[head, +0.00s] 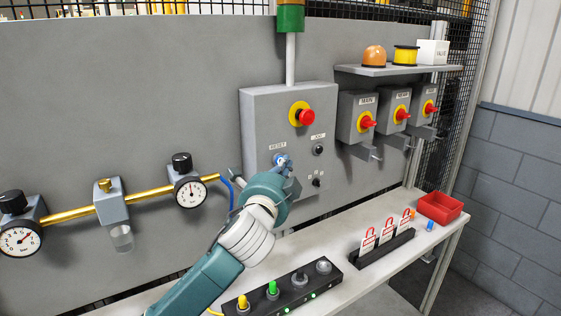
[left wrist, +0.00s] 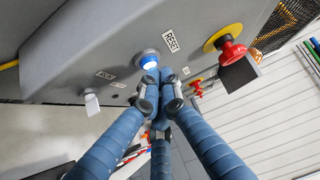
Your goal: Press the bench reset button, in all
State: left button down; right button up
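The reset button (left wrist: 149,61) glows blue-white in a metal ring beside the RESET label (left wrist: 171,40) in the left wrist view. It is on the grey control box (head: 262,115), where my left gripper partly covers it in the head view. My left gripper (left wrist: 162,76) has its blue fingers drawn together, with nothing seen between them. Its fingertips are right by the button's lower edge in the wrist view; I cannot tell whether they touch it. In the head view the left gripper (head: 283,168) is at the box front under its RESET label. My right gripper is not in view.
A red emergency stop (head: 305,116) on a yellow ring sits above the button. A JOG knob (head: 318,149) is to its right. Gauges (head: 188,187) on a brass pipe are at left. A black button strip (head: 300,279), tag rack (head: 384,250) and red bin (head: 440,207) stand on the bench.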

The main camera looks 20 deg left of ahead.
pick_arm(q)
jog(key=shift+w+a, duration=0.25)
jog(key=shift+a, duration=0.1)
dwell(0.6)
jog(key=shift+s+d, duration=0.1)
jog(key=shift+d, duration=0.05)
jog(key=shift+s+d+p, duration=0.4)
jog(key=shift+s+d, duration=0.05)
jog(key=shift+d, duration=0.05)
jog(key=s+d, duration=0.1)
jog(key=d, duration=0.1)
jog(key=s+d+p, duration=0.1)
jog(key=s+d, duration=0.1)
dwell(0.4)
dwell(0.7)
